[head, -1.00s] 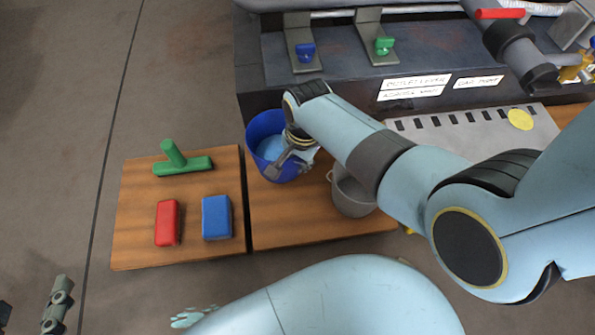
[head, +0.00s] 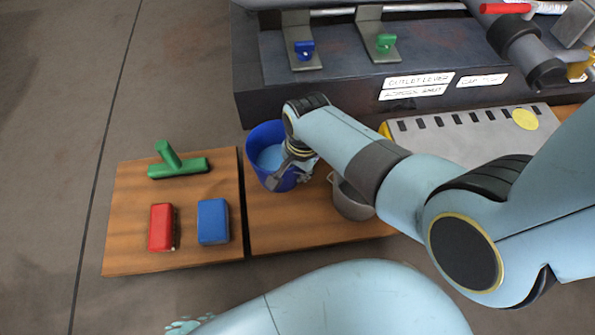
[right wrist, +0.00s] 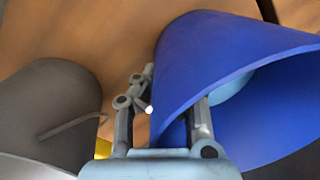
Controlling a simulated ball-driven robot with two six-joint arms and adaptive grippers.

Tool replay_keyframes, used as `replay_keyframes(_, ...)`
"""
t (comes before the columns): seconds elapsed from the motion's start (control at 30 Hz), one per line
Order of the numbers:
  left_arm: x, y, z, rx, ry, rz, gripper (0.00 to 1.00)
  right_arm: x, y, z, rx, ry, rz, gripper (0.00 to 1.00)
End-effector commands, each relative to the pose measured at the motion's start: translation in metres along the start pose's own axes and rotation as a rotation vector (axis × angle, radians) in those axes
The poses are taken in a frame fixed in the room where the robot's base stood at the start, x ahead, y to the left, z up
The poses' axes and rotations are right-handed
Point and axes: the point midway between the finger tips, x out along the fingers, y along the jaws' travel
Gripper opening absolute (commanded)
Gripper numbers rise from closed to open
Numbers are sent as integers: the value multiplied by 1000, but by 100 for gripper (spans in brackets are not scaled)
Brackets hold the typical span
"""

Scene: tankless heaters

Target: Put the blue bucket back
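The blue bucket (head: 262,172) is at the back left of the right wooden board (head: 290,230), its opening toward me and light blue showing inside. My right gripper (head: 293,172) is at the bucket's right side. In the right wrist view the bucket (right wrist: 205,62) leans, with its wall between my two fingers (right wrist: 168,112). One finger is outside the wall, the other reaches inside, and they look closed on it. Whether the bucket's base touches the board is hidden.
A grey bucket (head: 350,203) stands just right of the blue one, partly behind my right arm; it also shows in the right wrist view (right wrist: 50,105). The left board holds a green scraper-like tool (head: 178,168), a red block (head: 161,228) and a blue block (head: 213,221). Dark machinery (head: 330,75) stands behind.

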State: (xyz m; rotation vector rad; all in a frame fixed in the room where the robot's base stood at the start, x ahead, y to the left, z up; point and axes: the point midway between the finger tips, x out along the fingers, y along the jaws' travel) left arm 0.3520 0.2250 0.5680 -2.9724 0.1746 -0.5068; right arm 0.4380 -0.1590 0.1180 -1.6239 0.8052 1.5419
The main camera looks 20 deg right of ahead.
Motion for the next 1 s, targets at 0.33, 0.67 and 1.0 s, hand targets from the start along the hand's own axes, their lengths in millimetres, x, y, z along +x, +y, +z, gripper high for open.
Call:
replay_keyframes(0.33,1,0,-2,1,10,0,65,1,0,0,0,0,-1,0)
replay_keyframes(0.67,3,0,-6,2,27,0,65,1,0,0,0,0,0,29)
replay_keyframes(1.0,3,-1,-4,1,10,-1,65,-2,0,0,0,1,-1,29)
